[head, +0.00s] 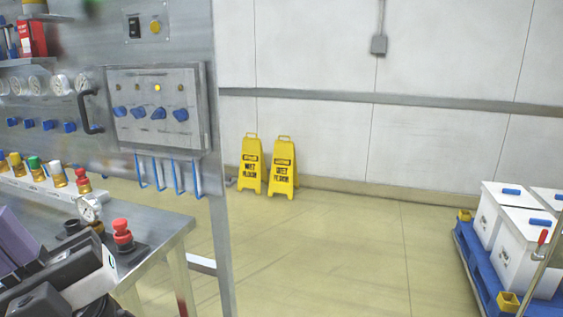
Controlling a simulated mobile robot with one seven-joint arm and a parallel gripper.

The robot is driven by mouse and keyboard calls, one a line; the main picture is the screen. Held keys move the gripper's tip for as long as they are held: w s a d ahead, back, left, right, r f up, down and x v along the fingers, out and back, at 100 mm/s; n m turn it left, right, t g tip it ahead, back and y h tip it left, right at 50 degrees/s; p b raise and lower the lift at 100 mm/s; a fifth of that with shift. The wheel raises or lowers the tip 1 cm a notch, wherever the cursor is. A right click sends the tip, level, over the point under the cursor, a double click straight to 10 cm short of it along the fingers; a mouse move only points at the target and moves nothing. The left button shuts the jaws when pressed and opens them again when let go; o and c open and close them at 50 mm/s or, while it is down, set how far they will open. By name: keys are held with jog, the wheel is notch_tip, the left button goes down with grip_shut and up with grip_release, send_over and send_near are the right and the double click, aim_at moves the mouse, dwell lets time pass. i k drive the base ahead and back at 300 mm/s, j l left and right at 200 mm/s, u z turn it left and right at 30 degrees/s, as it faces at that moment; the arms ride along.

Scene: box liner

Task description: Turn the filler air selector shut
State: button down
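A grey control box (158,95) on the steel panel carries a row of blue selector knobs: one at far left (120,112), then a second (138,113), a third (159,113) and one at far right (181,115). Labels are too small to read, so I cannot tell which knob is the filler air selector. The knobs' exact angles are also unclear. Nothing touches them. My gripper's fingers cannot be made out in this view.
A steel bench (160,232) stands below, with a red emergency button (122,232), a gauge (89,208) and coloured valves. A black handle (89,112) sticks out left of the box. Blue tubes hang below it. Yellow wet-floor signs (283,168) stand beyond; open floor (350,240) lies right.

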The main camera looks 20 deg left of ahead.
aim_at(27, 123)
jog(key=u, duration=1.7)
jog(key=i+j, duration=1.95)
